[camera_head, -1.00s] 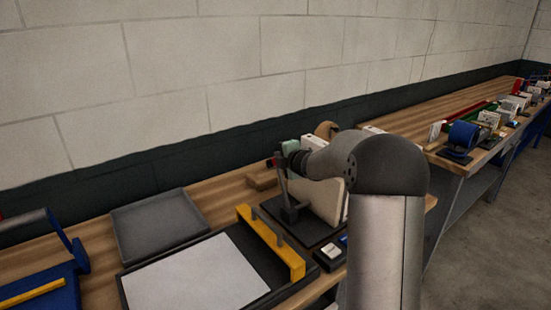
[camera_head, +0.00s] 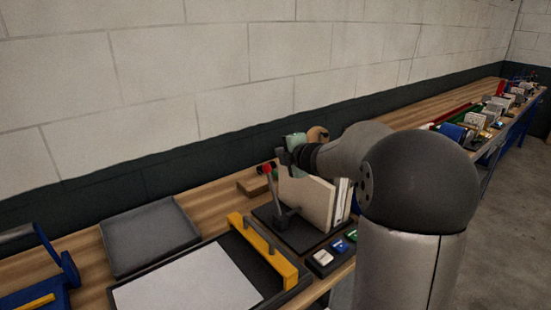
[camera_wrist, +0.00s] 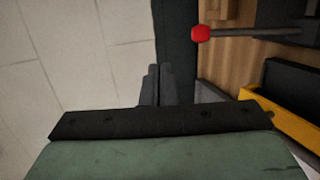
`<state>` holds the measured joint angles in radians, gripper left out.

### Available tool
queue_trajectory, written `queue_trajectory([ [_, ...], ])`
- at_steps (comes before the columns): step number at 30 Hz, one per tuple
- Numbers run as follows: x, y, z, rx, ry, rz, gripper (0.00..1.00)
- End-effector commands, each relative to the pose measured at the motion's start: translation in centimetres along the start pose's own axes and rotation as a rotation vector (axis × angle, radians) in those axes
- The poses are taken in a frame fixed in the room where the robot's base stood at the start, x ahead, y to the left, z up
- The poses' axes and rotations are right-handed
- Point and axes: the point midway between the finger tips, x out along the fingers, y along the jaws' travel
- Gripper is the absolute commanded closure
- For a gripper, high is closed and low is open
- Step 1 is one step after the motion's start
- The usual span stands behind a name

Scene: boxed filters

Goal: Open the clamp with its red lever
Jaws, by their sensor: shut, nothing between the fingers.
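The clamp's lever has a red knob (camera_head: 267,169) on a dark shaft, standing nearly upright and leaning slightly left. The shaft rises from a dark clamp body (camera_head: 283,217) beside upright pale panels. In the wrist view the red knob (camera_wrist: 201,33) is at the top, right of my fingers, with the shaft running right. My gripper (camera_head: 282,157) is close by the knob in the head view, near its upper right. In the wrist view my gripper (camera_wrist: 158,78) has its two dark fingers together and empty, with a visible gap to the knob.
Pale upright panels (camera_head: 306,199) stand right of the lever. A yellow bar (camera_head: 262,250) crosses a black tray holding a white sheet (camera_head: 188,285). An empty grey tray (camera_head: 150,235) lies left. Small coloured buttons (camera_head: 337,246) sit at the bench's front edge.

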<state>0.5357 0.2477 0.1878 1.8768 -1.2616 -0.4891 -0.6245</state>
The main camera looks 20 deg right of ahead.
Motion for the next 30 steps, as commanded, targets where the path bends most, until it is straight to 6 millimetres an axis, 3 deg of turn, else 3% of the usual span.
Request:
queue_trajectory([
  [7,-2.4,1.1,0.0,0.000,0.000,-0.001,1.00],
  [24,-2.6,1.2,-0.1,0.013,-0.010,-0.003,1.00],
  [28,-3.9,0.8,-0.9,0.148,-0.114,-0.030,1.00],
  [30,-5.7,-0.4,-1.7,0.307,-0.225,-0.068,1.00],
])
